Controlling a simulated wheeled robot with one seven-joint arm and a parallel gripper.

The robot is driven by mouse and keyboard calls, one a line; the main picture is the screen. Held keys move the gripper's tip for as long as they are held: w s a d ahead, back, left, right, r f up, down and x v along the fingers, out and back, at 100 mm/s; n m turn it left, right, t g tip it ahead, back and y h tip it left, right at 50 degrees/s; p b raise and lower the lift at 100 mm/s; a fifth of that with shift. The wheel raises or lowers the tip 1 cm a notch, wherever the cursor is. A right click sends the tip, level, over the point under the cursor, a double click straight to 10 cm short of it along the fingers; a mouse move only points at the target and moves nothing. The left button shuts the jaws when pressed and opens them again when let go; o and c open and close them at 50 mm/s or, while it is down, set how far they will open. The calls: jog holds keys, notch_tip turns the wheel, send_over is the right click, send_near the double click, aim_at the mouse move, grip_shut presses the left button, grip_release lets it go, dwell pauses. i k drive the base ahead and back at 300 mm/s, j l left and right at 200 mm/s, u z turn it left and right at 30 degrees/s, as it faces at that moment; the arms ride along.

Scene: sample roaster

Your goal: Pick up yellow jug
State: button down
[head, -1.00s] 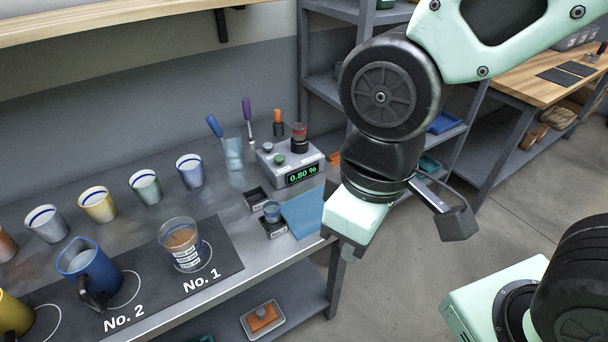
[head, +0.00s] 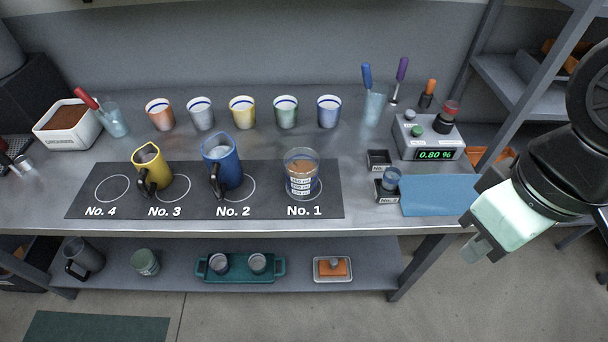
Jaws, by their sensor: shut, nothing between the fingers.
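The yellow jug (head: 152,166) stands upright on the No. 3 spot of the dark mat (head: 110,176). Its black handle faces the front left. The blue jug (head: 222,163) stands to its right on No. 2, with clear mat between them. My gripper (head: 473,252) is at the right, in front of the bench's right end and far from the yellow jug. It is shut and empty; its fingertips point down and to the left.
A measuring cup of brown grounds (head: 301,174) stands on No. 1. Several cups line the back, including a yellow cup (head: 242,112). A meter (head: 428,136) and a blue cloth (head: 437,195) are at the right. The No. 4 spot is empty. A lower shelf (head: 205,292) holds a green tray (head: 240,277).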

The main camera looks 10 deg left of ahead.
aim_at(153, 168)
jog(key=u, duration=1.7)
jog(key=k+l, duration=0.3)
jog(key=k, duration=0.15)
